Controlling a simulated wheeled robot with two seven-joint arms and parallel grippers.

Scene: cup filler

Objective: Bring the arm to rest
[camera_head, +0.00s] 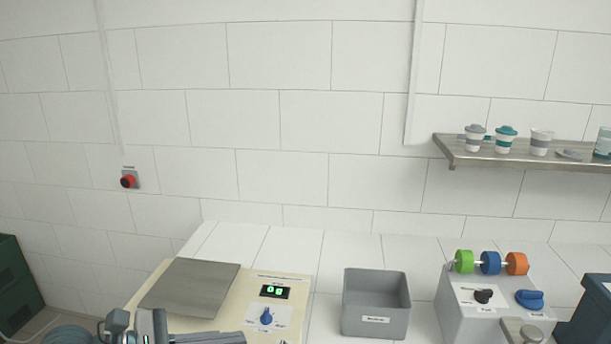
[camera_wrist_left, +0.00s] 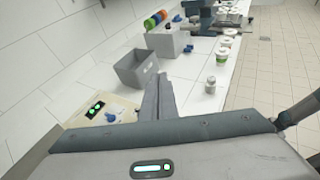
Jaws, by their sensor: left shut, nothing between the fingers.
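My left gripper (camera_head: 240,338) shows at the bottom left of the head view, low in front of the cream machine with the grey plate. In the left wrist view its two grey fingers (camera_wrist_left: 156,88) lie together, shut with nothing between them. They point toward the worktop, near the grey bin. The rest of the left arm is mostly cut off by the lower edge of the head view. I do not see my right gripper in either view.
The cream machine (camera_head: 255,283) has a green display and blue knob. A grey open bin (camera_head: 375,322) and a machine with coloured rollers (camera_head: 463,306) stand to its right. A wall shelf (camera_head: 480,157) holds cups.

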